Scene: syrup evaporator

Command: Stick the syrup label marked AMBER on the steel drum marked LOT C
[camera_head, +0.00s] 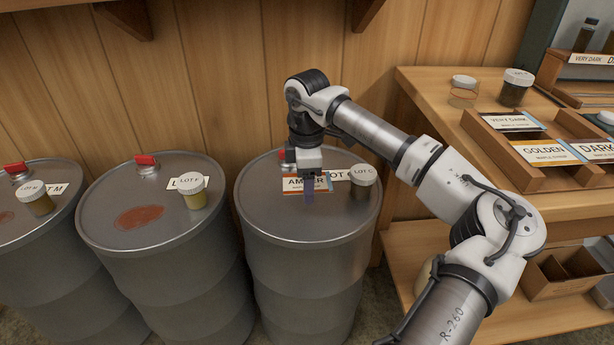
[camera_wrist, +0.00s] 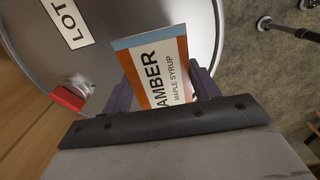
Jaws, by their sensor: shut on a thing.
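The AMBER label (camera_head: 297,185), white with orange and blue bands, is held in my gripper (camera_head: 308,190) over the top of a grey steel drum (camera_head: 307,224). In the wrist view the label (camera_wrist: 160,65) stands out between the finger pads of my gripper (camera_wrist: 163,88), its print readable. The drum lid (camera_wrist: 125,18) shows behind it. I cannot tell whether the label touches the lid. The drum's white plate (camera_head: 338,174) reads "OT", its rest hidden by my gripper; in the wrist view the plate (camera_wrist: 68,22) reads "LOT". A sample jar with a LOT C cap (camera_head: 362,176) stands on this drum.
A LOT F drum (camera_head: 160,235) with a rust patch and a LOT M drum (camera_head: 28,245) stand to the left, each with a jar on top. A wooden bench (camera_head: 437,88) at right holds a label tray (camera_head: 505,165) with VERY DARK, GOLDEN and DARK labels. The wall is close behind.

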